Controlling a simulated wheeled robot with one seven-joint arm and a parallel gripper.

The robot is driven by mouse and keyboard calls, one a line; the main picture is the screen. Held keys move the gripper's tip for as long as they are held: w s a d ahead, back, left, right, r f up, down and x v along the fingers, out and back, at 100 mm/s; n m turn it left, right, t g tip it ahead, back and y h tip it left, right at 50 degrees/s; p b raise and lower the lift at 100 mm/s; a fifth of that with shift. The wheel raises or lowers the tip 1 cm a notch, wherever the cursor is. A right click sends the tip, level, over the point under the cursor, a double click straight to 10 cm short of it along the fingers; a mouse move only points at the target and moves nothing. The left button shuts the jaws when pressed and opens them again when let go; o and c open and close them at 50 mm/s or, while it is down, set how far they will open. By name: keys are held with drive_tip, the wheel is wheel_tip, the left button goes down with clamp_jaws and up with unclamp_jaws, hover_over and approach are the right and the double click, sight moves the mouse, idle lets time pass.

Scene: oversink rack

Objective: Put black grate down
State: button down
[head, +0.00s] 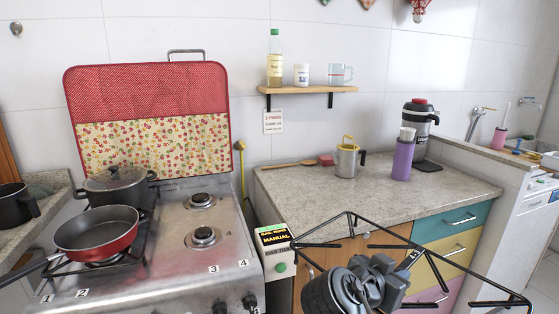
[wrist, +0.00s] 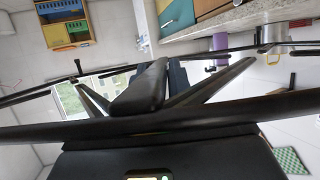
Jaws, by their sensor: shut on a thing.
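My gripper (head: 398,268) is shut on the black grate (head: 460,262), a thin wire frame. It holds the grate in the air in front of the counter, at the lower right of the head view. The grate also crosses the wrist view (wrist: 225,118), close to the fingers. The stove (head: 180,262) stands at the left of the head view. Its right half has two bare burners, a rear one (head: 201,200) and a front one (head: 203,236), with no grate over them. Its left half carries a similar black grate under the cookware.
A red frying pan (head: 97,232) and a lidded pot (head: 117,188) stand on the stove's left half. The grey counter (head: 330,205) holds a metal mug (head: 347,162), a purple bottle (head: 402,160) and a wooden spoon (head: 291,164). Its front middle is clear.

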drive_tip(key=s+f+n+t+y, duration=0.2)
drive_tip(key=s+f+n+y, duration=0.3)
drive_tip(key=f, duration=0.6)
drive_tip(key=s+f+n+t+y, duration=0.3)
drive_tip(key=s+f+n+y, duration=0.2)
drive_tip(key=f, duration=0.6)
drive_tip(key=s, duration=0.2)
drive_tip(key=shift+s+a+f, duration=0.2)
drive_tip(key=shift+s+a, duration=0.1)
